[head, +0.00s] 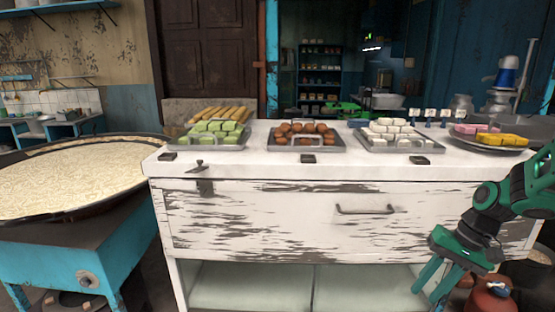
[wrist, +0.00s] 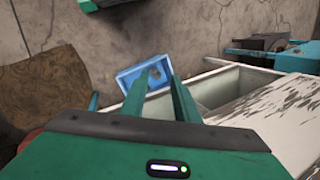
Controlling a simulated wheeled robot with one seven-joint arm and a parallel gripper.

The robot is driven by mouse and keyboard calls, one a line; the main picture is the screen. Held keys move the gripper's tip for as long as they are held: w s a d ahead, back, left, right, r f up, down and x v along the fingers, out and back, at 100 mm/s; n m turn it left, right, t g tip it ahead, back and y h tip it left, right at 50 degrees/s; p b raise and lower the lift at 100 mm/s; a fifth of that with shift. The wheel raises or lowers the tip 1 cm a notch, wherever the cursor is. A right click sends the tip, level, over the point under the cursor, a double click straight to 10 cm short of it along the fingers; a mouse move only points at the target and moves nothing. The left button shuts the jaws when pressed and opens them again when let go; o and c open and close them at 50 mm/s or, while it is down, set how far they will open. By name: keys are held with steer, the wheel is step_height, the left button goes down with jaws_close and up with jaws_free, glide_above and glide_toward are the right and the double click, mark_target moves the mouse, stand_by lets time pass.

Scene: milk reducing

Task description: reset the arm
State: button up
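My gripper (head: 428,294) hangs at the lower right in the head view, in front of the right part of the white counter (head: 290,222). Its two green fingers point down and are apart. In the wrist view my gripper (wrist: 157,82) also shows two separate fingers with nothing between them. The counter's side and an open compartment lie to the right of the fingers there. A blue box (wrist: 158,73) lies on the floor beyond the fingertips.
Trays of green sweets (head: 216,134), brown sweets (head: 305,134) and white sweets (head: 393,132) stand on the counter. A plate of yellow and pink pieces (head: 490,138) is at the right. A wide milk pan (head: 70,175) stands left. A red gas cylinder (head: 490,297) is near my gripper.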

steer(key=s+d+r+h, duration=0.1)
steer(key=s+r, duration=0.1)
steer(key=s, duration=0.4)
steer(key=s+d+r+m+h, duration=0.1)
steer(key=s+d+r, duration=0.1)
steer(key=s, duration=0.5)
steer(key=s+d+r+m+h, duration=0.1)
steer(key=s+r+h, duration=0.1)
steer(key=s, duration=0.5)
steer(key=shift+d+r, duration=0.25)
steer(key=shift+r, duration=0.65)
steer(key=shift+s, duration=0.1)
steer(key=shift+w+f, duration=0.25)
steer(key=shift+w, duration=0.35)
steer(key=shift+s, duration=0.15)
